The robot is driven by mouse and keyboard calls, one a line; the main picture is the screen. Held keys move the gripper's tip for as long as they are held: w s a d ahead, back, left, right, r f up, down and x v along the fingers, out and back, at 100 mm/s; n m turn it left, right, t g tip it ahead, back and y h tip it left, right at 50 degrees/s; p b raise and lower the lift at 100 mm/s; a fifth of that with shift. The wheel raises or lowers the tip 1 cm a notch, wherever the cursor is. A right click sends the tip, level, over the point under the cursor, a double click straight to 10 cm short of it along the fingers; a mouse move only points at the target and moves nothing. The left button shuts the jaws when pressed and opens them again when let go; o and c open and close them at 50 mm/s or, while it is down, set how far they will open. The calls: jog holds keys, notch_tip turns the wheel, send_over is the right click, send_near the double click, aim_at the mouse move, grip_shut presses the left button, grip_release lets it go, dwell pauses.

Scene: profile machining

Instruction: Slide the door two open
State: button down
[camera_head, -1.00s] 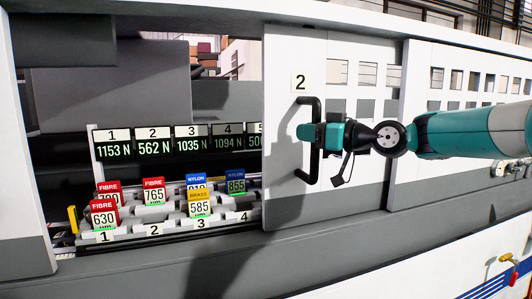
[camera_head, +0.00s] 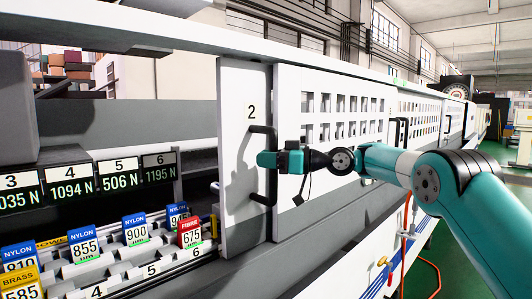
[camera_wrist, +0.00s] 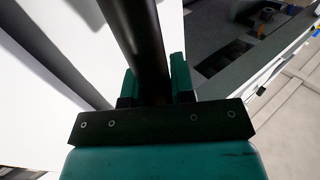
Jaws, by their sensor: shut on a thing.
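Door two (camera_head: 233,155) is a white sliding panel marked "2" with a black vertical bar handle (camera_head: 272,185). It stands slid to the right, overlapping the windowed panel beside it, with a wide opening at its left. My gripper (camera_head: 268,160) is shut on the handle at about its middle. In the wrist view the dark handle bar (camera_wrist: 145,40) runs between the two teal fingers (camera_wrist: 155,85). The far side of the grip is hidden.
Inside the opening, numbered displays (camera_head: 120,178) stand above a rack of coloured blocks, including a red Fibre block (camera_head: 190,234). The windowed panel (camera_head: 335,125) and more panels continue to the right. Green floor (camera_head: 440,240) is open at the right.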

jog(key=shift+w+d, duration=0.1)
dwell(0.3)
jog(key=c, duration=1)
grip_release()
jog(key=shift+o, duration=0.2)
